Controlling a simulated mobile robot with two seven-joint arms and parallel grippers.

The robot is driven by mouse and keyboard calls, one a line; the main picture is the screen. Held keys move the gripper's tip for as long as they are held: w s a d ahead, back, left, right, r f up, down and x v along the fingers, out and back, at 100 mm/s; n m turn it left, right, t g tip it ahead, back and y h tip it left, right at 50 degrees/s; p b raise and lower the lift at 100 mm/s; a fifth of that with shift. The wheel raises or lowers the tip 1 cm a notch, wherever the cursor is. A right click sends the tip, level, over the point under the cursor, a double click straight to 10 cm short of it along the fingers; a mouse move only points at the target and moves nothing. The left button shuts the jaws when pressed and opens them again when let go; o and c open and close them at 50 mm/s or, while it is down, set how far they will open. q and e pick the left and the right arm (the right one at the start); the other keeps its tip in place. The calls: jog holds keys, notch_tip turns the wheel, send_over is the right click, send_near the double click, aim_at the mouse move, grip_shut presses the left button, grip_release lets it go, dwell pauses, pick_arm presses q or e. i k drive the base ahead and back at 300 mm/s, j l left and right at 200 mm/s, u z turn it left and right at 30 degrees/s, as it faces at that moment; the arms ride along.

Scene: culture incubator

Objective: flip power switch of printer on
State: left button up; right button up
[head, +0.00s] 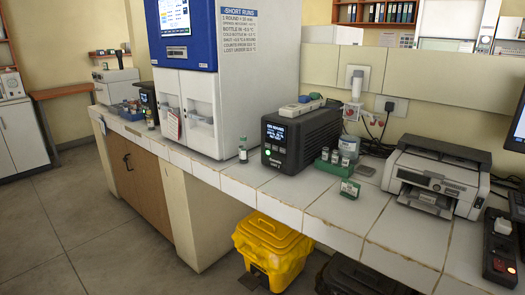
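The white and grey printer (437,176) stands on the tiled bench at the right in the head view. A control panel with a small display shows on its front, above a paper slot and tray. I cannot make out which part of it is the power switch, or the switch's position. Its back and right side are hidden. Neither of my grippers shows in this view.
A power strip (499,250) with a lit red switch lies right of the printer, near a monitor (517,130). A black instrument (300,137), small vials and a jar (348,146) stand left of it. Wall sockets (358,78) with cables are behind. Yellow bin (270,248) below.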

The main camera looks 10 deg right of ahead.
aim_at(479, 202)
jog(key=z, duration=1.45)
